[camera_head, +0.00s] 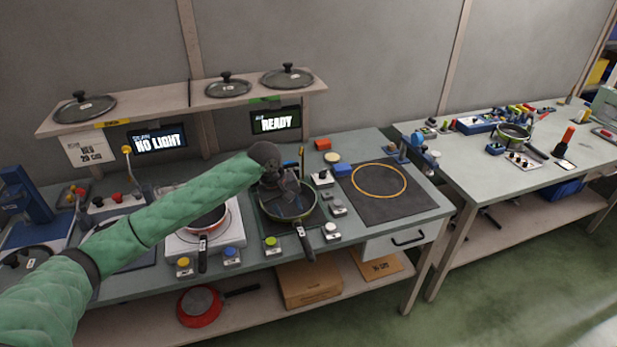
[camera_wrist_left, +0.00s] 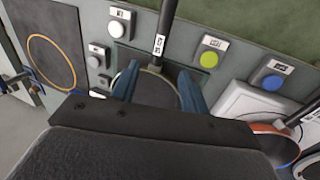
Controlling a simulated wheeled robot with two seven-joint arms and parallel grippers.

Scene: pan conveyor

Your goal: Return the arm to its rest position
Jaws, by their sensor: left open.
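My left arm (camera_head: 170,210), in a green quilted sleeve, reaches from the lower left across the bench. My left gripper (camera_head: 287,192) hangs over a dark pan with a green rim (camera_head: 306,216), which the gripper partly hides. In the left wrist view, the two blue fingers of the left gripper (camera_wrist_left: 160,88) stand apart. The dark pan (camera_wrist_left: 157,92) shows between and beyond them, its handle pointing away. I see nothing held; whether a finger touches the pan I cannot tell. My right gripper is in neither view.
A red-rimmed pan (camera_head: 207,222) stands on a white burner left of the gripper. Glass lids (camera_head: 228,87) lie on the shelf (camera_head: 190,100) above. Small button boxes (camera_head: 272,246) line the front edge. A dark mat with a yellow ring (camera_head: 379,181) lies empty at right.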

